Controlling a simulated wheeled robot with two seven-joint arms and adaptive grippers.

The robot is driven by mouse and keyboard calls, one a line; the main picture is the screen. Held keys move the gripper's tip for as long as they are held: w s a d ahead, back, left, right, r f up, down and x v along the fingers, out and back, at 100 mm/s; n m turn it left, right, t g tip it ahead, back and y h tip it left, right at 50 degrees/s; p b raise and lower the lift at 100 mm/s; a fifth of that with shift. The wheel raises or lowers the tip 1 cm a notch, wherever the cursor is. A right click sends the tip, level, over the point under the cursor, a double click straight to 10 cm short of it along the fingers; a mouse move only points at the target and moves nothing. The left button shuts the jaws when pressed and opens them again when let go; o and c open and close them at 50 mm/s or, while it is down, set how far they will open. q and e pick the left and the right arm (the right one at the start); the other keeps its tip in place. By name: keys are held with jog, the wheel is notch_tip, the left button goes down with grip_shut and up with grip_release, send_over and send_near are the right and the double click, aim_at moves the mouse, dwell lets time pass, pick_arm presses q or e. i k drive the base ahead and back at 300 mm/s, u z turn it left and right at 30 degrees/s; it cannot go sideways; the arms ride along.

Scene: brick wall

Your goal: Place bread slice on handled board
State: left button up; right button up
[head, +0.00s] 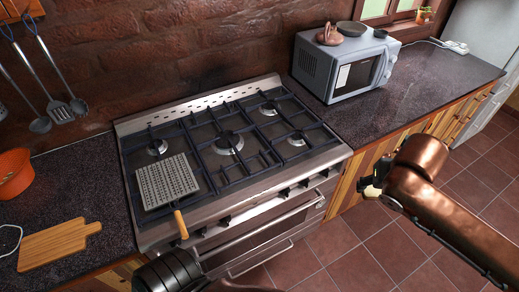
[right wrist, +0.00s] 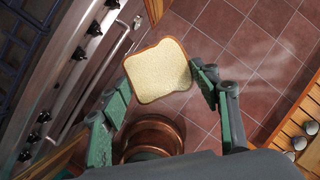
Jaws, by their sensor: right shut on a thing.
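The bread slice (right wrist: 158,72) is pale with a brown crust. In the right wrist view it sits between the fingertips of my right gripper (right wrist: 160,88), which is shut on its edges. In the head view my right gripper (head: 376,186) is at the right, in front of the counter, and the slice shows only as a small pale patch. The handled board (head: 55,246) is light wood and lies flat on the left counter, far from the right gripper; its handle points right. A dark part of my left arm shows at the bottom; the left gripper does not show.
A gas stove (head: 228,145) stands between the counters, with a wood-handled grill plate (head: 168,181) on its left burners. An orange pot (head: 14,174) is behind the board. A microwave (head: 342,68) stands on the right counter (head: 428,80). Open tiled floor (head: 350,240) lies in front.

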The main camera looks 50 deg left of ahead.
aim_at(51, 242)
jog(key=u, duration=1.8)
